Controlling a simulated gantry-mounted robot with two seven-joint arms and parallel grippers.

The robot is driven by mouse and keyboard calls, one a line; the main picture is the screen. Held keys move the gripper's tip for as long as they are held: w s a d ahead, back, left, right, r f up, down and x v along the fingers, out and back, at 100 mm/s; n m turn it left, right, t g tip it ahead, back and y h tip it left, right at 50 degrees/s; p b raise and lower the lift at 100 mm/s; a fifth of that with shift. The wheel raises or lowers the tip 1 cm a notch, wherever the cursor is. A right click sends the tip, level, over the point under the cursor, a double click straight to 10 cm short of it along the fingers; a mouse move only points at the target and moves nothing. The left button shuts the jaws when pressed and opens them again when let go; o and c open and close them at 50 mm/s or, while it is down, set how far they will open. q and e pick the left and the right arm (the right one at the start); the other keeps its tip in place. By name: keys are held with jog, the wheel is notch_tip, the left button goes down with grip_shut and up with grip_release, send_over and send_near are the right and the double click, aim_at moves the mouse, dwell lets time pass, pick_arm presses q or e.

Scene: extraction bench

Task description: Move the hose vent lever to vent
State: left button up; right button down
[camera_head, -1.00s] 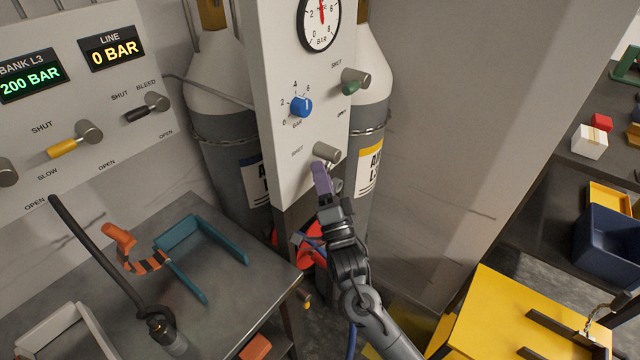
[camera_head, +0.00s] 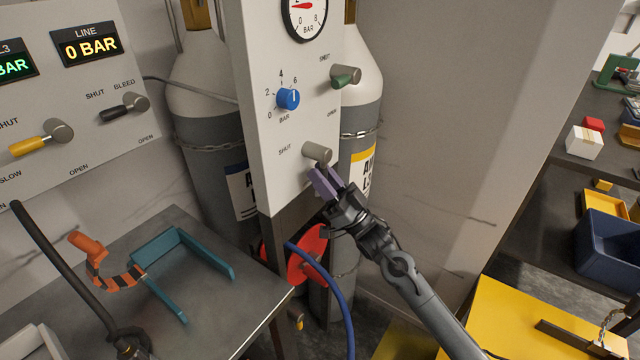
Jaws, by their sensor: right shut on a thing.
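The hose vent lever's grey round hub (camera_head: 317,153) is low on the white regulator panel (camera_head: 270,120), with a SHUT label to its left. My right gripper (camera_head: 324,182) comes from the lower right, its pale purple fingers shut on the lever just below the hub. The fingers cover most of the lever's handle, and any label at its lower end is hidden. The gauge (camera_head: 304,15) at the panel's top has its red needle pointing left.
A green lever (camera_head: 345,77) and blue knob (camera_head: 288,98) are higher on the panel. Gas cylinders (camera_head: 205,75) stand behind it. A blue hose (camera_head: 340,300) and red disc (camera_head: 308,255) are below. The bench (camera_head: 215,290) with a teal bracket (camera_head: 185,255) is at left.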

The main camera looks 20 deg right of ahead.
jog(key=shift+w+d+f+n+g+y, duration=0.15)
jog(key=shift+d+n+g+y, duration=0.1)
jog(key=shift+n+g+y, duration=0.65)
jog(key=shift+n, duration=0.3)
jog(key=c, duration=1.1)
grip_release()
jog(key=shift+o, duration=1)
